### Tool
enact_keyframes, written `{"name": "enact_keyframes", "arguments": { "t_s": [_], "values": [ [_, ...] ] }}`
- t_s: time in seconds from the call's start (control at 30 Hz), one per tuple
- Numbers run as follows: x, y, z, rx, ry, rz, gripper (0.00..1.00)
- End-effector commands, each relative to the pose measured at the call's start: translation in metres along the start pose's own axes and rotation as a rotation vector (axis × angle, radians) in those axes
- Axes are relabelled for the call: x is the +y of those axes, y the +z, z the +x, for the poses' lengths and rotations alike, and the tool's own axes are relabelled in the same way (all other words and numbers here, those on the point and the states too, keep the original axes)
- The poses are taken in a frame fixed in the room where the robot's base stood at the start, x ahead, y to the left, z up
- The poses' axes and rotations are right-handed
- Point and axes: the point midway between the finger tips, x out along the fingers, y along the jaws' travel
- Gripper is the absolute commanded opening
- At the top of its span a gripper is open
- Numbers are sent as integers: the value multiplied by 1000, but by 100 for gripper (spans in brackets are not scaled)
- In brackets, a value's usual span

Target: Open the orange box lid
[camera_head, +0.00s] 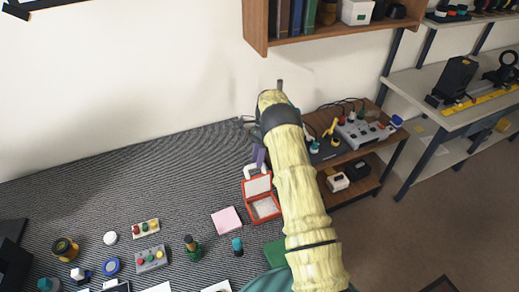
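The orange box (265,209) sits on the dark striped tabletop, just left of my arm. Its orange-rimmed lid (257,186) stands raised at the back, with its pale inner face showing. The box's pale inside is visible from above. My arm rises from the bottom, and its upper end is in front of the wall. A small white and purple shape (257,165) just behind the lid may be my gripper. Its fingers are too small to make out, and I cannot tell whether it touches the lid.
A pink pad (226,220) and a teal-topped object (237,246) lie left of the box. Small parts crowd the lower left of the tabletop (60,205). A brown shelf unit (352,185) with devices stands right of my arm. A wall shelf (330,32) hangs above.

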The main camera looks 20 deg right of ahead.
Motion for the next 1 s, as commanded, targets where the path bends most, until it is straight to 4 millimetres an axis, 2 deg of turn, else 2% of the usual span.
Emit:
{"name": "enact_keyframes", "arguments": {
  "t_s": [0.23,0.5,1.0],
  "values": [
    [-1,-1,-31,2,-2,-1,38],
    [-1,0,-51,2,1,-1,38],
    [0,0,-54,1,3,0,38]
  ]
}}
